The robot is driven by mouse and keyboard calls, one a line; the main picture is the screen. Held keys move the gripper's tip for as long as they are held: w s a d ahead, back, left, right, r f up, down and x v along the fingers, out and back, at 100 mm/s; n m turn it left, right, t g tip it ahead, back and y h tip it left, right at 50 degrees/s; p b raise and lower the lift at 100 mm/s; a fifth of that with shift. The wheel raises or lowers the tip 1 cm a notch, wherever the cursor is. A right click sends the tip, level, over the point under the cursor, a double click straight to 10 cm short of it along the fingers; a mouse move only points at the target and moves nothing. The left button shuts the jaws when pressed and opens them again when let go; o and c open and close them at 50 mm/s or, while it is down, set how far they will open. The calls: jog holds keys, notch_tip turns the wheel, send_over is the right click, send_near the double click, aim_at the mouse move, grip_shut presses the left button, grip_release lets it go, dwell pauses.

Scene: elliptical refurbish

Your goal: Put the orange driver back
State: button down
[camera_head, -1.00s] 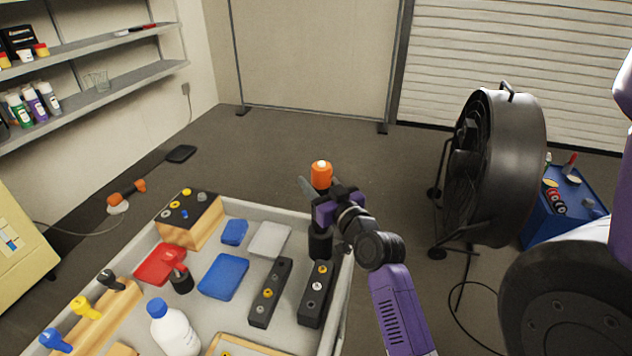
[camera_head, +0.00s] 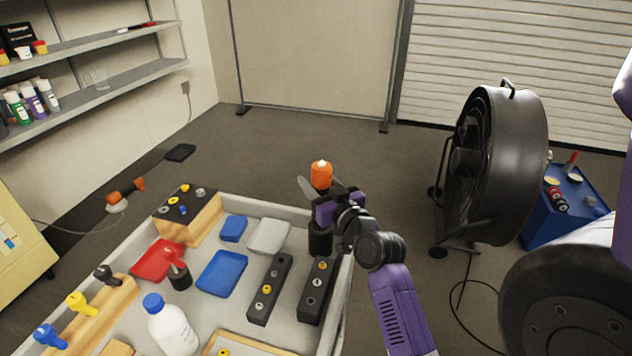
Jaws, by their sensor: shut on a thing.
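The orange driver (camera_head: 321,174) is upright, its orange handle showing above my gripper (camera_head: 332,205). My gripper is shut on it at the far right corner of the workbench tray. A black cylindrical holder (camera_head: 320,240) stands directly below; the gripper hides the driver's lower part, so I cannot tell whether its tip is inside. A wooden rack (camera_head: 112,307) at the left front carries a blue driver (camera_head: 50,338), a yellow driver (camera_head: 82,305) and a dark driver (camera_head: 108,275). A red driver stands in a small black holder (camera_head: 180,278).
The tray holds a white bottle (camera_head: 172,328), red (camera_head: 156,260) and blue (camera_head: 221,273) dishes, and black blocks (camera_head: 268,290) with fasteners. A wooden block (camera_head: 189,216) stands at the back left. A large fan (camera_head: 500,165) and a blue box (camera_head: 562,208) stand right.

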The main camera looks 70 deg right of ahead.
aim_at(327, 192)
jog(key=shift+r, duration=0.1)
jog(key=c, duration=0.7)
grip_release()
jog(key=shift+o, duration=0.2)
jog(key=shift+s+a+f, duration=0.1)
jog(key=shift+a+f, duration=0.05)
jog(key=shift+f, duration=0.05)
jog(key=b+v, duration=0.1)
jog(key=v, duration=0.6)
jog(key=shift+s+a+r+b, duration=0.15)
jog(key=shift+b, duration=0.25)
